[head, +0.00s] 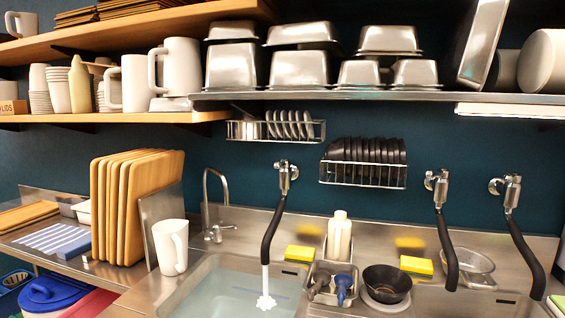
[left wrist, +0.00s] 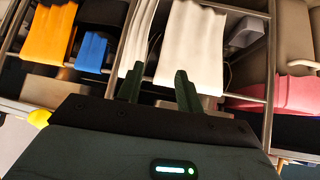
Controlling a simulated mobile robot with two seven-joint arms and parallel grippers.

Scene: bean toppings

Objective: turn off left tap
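The left tap (head: 284,176) is a metal valve on the blue wall with a black hose hanging from it. White water runs from the hose end and splashes into the left sink basin (head: 190,276), which holds water. No gripper shows in the head view. In the left wrist view, the two dark fingers of my left gripper (left wrist: 158,88) are apart with nothing held between them. They point toward hanging cloths, and the tap is not in that view. My right gripper is not in view.
Two more hose taps (head: 437,188) hang at the right. A white mug (head: 171,246), a slim faucet (head: 217,205), a caddy with a bottle (head: 339,236) and a black bowl (head: 387,284) stand around the sink. A metal shelf (head: 330,95) runs above. The left wrist view shows white cloths (left wrist: 190,45) on a rack.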

